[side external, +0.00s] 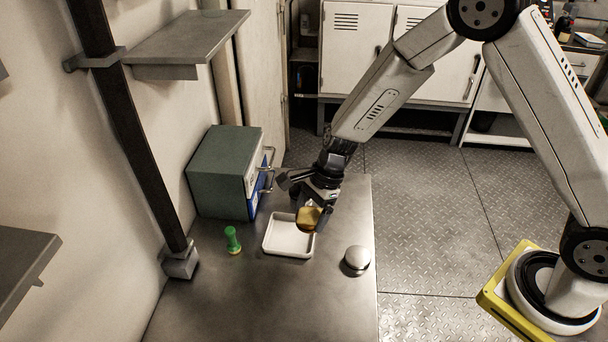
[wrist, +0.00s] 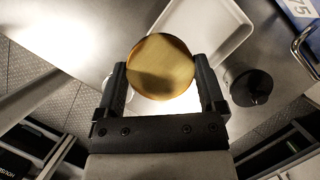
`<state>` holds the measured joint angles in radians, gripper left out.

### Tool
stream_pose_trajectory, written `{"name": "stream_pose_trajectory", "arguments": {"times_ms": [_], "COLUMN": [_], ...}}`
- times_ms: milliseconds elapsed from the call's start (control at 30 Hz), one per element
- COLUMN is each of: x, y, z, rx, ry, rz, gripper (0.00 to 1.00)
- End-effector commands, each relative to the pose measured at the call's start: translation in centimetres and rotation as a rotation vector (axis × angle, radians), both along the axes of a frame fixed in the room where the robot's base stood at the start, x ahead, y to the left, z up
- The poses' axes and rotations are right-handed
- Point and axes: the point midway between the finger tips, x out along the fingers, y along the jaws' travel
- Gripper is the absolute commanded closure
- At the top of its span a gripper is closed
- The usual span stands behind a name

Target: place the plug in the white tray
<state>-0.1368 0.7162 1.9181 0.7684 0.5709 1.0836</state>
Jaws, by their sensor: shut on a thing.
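My gripper (side external: 317,208) is shut on the plug (side external: 308,217), a round, golden-yellow piece. In the wrist view the plug (wrist: 160,68) sits between the two black fingers of my gripper (wrist: 161,78), with its flat round face showing. The white tray (side external: 272,247) is a shallow, square-cornered tray on the metal bench. In the side view the plug overlaps the tray's far right corner and appears held above the bench. In the wrist view the tray (wrist: 237,36) lies beyond the plug, partly hidden by it. Its visible floor looks empty.
A green knobbed piece (side external: 232,240) stands left of the tray. A silver domed piece (side external: 356,259) stands to its right. A green-grey box (side external: 222,172) with metal handles is behind on the left. The bench front (side external: 260,310) is clear. A dark round object (wrist: 250,88) shows in the wrist view.

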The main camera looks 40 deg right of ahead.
Motion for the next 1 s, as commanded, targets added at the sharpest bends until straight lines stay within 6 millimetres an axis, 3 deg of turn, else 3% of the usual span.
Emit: {"name": "stream_pose_trajectory", "arguments": {"times_ms": [500,1000], "x": [4.3,5.3], "y": [1.0,1.2], "z": [-4.7,-5.8], "rx": [0.0,0.0], "ry": [0.0,-0.002], "rz": [0.0,0.0], "gripper": [1.0,1.0]}}
